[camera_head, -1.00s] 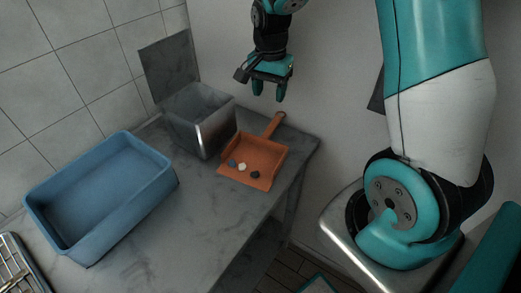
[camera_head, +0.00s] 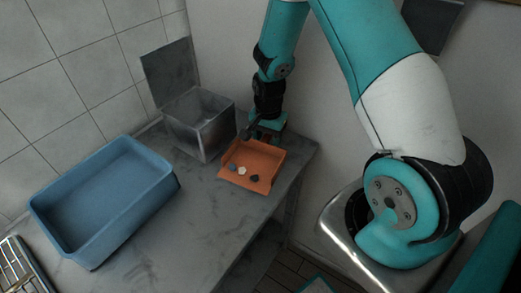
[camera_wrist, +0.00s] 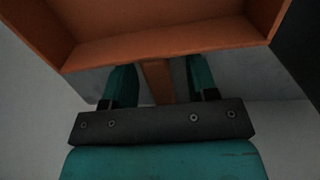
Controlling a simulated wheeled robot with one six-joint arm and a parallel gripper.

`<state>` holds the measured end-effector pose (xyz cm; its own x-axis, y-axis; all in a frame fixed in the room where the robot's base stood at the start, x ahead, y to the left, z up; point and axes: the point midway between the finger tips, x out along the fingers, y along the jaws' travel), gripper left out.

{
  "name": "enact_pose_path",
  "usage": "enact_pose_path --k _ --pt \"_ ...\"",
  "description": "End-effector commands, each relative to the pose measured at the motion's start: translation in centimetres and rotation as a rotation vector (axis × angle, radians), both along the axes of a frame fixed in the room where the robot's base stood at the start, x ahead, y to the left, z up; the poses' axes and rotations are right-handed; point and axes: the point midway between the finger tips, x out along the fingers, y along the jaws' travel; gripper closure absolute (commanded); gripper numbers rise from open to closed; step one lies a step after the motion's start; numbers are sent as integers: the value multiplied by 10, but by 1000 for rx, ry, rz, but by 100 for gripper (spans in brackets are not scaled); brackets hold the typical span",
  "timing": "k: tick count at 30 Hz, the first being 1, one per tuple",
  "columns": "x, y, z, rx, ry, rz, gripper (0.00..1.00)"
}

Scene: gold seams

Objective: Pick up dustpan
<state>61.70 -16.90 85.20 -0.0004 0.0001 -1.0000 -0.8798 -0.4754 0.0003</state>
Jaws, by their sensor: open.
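The orange dustpan (camera_head: 262,160) lies on the grey counter near its right back edge, with several small dark and pale bits in its pan. My gripper (camera_head: 268,132) is down at the handle end of the dustpan, hiding the handle in the head view. In the wrist view, my gripper (camera_wrist: 160,80) is open, with one teal finger on each side of the orange handle (camera_wrist: 158,82). Gaps show between the fingers and the handle. The pan's back wall (camera_wrist: 165,48) is just beyond the fingertips.
A metal bin (camera_head: 205,132) with a raised lid stands left of the dustpan. A blue tub (camera_head: 105,195) is further left, and a wire rack (camera_head: 18,262) sits at the lower left. The counter (camera_head: 190,225) in front is clear. Walls stand behind.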

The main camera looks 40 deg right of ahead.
Motion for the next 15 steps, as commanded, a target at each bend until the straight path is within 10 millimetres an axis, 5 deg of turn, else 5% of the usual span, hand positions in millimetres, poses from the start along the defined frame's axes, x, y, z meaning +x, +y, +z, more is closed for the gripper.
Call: enact_pose_path --k 6,13,15 --pt "0 0 -1 0 -1 0 47" --pt "0 0 -1 0 0 0 100" --pt "0 0 -1 0 0 0 100"
